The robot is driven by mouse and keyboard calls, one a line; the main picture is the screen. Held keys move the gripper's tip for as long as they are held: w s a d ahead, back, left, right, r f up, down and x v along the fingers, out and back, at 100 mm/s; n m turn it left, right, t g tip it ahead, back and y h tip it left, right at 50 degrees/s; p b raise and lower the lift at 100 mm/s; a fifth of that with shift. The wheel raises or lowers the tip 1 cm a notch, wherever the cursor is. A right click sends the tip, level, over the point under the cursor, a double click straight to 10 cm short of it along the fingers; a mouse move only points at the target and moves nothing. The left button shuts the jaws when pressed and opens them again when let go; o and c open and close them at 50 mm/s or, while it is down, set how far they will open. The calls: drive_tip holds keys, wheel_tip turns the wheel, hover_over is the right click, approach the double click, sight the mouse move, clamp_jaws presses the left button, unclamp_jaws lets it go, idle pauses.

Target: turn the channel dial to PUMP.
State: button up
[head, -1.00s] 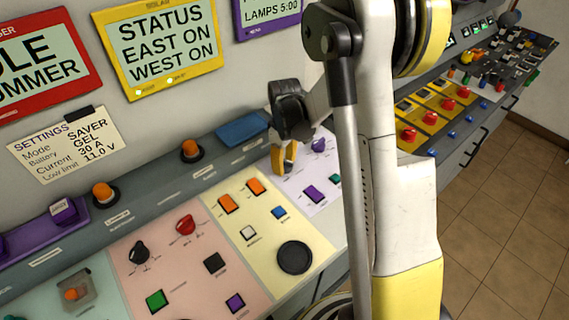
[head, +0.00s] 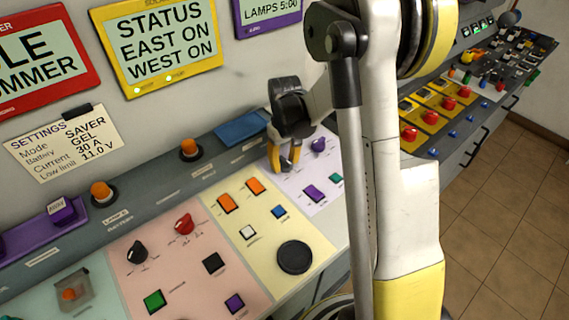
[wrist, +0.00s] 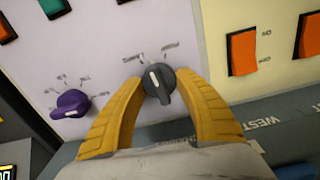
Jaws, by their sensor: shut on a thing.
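A dark grey dial (wrist: 158,84) with a white pointer mark sits on the pale lilac panel (wrist: 100,30). In the wrist view its white mark points up and slightly left, between two small labels that I cannot read clearly. I cannot confirm from its lettering that it is the channel dial. My gripper (wrist: 157,78) has its yellow fingers shut on this dial, one on each side.
A purple dial (wrist: 71,103) stands beside my gripper on the same panel; it also shows in the head view (head: 318,144). Orange rocker switches (wrist: 242,53) are on the neighbouring cream panel.

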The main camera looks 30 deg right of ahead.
sight(285, 159)
drive_tip(key=m, duration=0.7)
drive_tip(key=shift+d+b, duration=0.1)
drive_tip(key=shift+b, duration=0.3)
drive_tip(key=shift+s, duration=0.1)
drive_tip(key=o, duration=1.2)
wheel_tip(285, 159, up, 12)
